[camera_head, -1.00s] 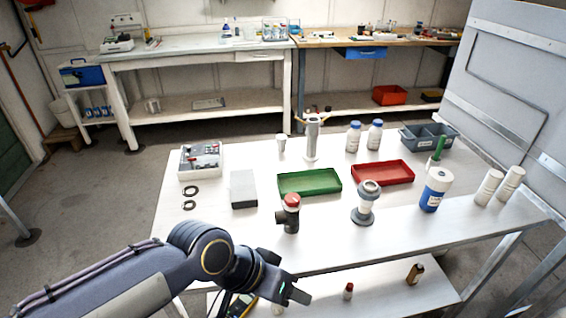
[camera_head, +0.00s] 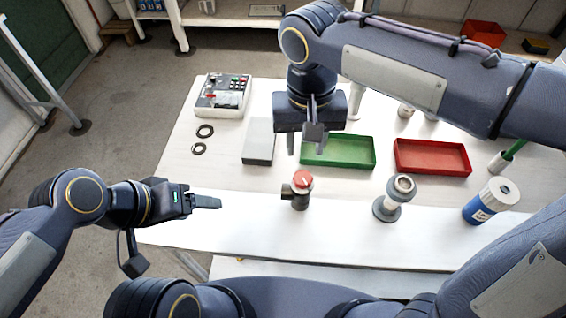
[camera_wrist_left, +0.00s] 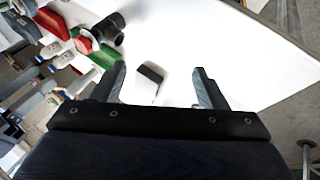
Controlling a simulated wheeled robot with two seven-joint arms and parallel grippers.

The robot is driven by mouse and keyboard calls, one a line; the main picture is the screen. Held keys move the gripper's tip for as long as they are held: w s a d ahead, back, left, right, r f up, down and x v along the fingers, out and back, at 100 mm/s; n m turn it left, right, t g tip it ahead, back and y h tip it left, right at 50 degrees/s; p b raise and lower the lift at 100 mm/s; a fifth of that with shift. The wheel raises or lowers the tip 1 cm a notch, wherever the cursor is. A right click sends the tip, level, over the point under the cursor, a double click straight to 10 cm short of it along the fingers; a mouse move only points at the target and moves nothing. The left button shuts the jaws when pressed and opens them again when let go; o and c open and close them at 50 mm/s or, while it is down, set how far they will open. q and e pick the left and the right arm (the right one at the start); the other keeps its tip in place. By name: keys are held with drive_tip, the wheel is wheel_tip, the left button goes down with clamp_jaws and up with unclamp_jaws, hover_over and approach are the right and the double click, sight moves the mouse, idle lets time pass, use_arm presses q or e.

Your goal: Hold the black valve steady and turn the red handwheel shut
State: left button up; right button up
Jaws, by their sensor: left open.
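The black valve (camera_head: 300,196) stands upright near the front middle of the white table, with a side port facing left. The red handwheel (camera_head: 303,179) sits on its top. In the left wrist view, the handwheel (camera_wrist_left: 84,44) and the black valve body (camera_wrist_left: 107,29) show at the upper left, outside the fingers. My left gripper (camera_head: 208,201) is open and empty, left of the valve and apart from it, over the table's front left. My right gripper (camera_head: 303,142) appears open and empty, behind the valve above the table, near the green tray's left end. Neither touches the valve.
The green tray (camera_head: 338,164), red tray (camera_head: 467,170) and grey block (camera_head: 258,142) lie behind the valve. A control box (camera_head: 222,97) and two black rings lie at back left.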

use_arm(q)
drive_tip(key=d+n+g+h, duration=0.2)
drive_tip(key=d+n+h, duration=0.1)
drive_tip(key=d, duration=0.1)
drive_tip(key=n+h, duration=0.5)
drive_tip(key=n, duration=0.9)
approach(300, 190)
drive_tip(key=f, duration=0.1)
drive_tip(key=w+d+f, duration=0.1)
drive_tip(key=f, duration=0.1)
drive_tip(key=w+d+f, duration=0.1)
drive_tip(key=shift+w+f, duration=0.2)
drive_tip(key=shift+f, duration=0.1)
drive_tip(key=shift+w+d+f+n, duration=0.1)
drive_tip(key=shift+d+f+n, duration=0.05)
drive_tip(key=shift+d+n, duration=0.15)
drive_tip(key=shift+x, duration=3.55)
drive_tip(key=shift+c, duration=0.5)
drive_tip(key=c, duration=1.1)
